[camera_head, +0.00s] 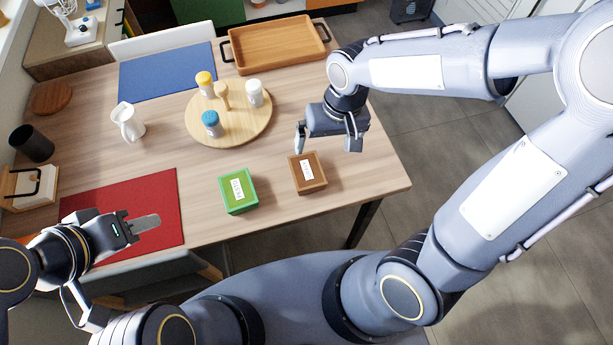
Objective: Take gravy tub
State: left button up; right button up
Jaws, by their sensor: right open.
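Two small labelled tubs stand near the table's front edge: a brown tub (308,174) and, to its left, a green tub (238,191). The print on their white labels is too small for me to read, so I cannot tell by text which is gravy. My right gripper (328,146) is open and empty, just behind and above the brown tub, with its fingers spread left and right. My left gripper (146,223) is over the front of the red mat, apart from both tubs; its fingers are seen side-on.
A round wooden board (262,127) with several shakers stands behind the tubs. A wooden tray (277,45) is at the back. A white jug (128,121), blue mat (166,71) and red mat (160,190) lie to the left. Table to the right of the brown tub is clear.

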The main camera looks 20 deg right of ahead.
jog(key=h+b, duration=0.1)
jog(key=b, duration=0.1)
send_over(307, 169)
jog(key=shift+n+g, duration=0.3)
jog(key=f, duration=0.7)
jog(key=shift+s+d, duration=0.1)
jog(key=shift+s, duration=0.2)
jog(key=f, duration=0.8)
jog(key=shift+w+f+p, duration=0.1)
jog(key=shift+w+p, duration=0.15)
jog(key=shift+p, duration=0.1)
pick_arm(q)
jog(key=shift+s+a+f, duration=0.1)
jog(key=shift+s+f, duration=0.05)
jog(key=shift+f, duration=0.45)
jog(key=shift+s+f, duration=0.1)
jog(key=shift+f, duration=0.45)
pick_arm(e)
jog(key=c, duration=1.2)
jog(key=shift+o, duration=0.2)
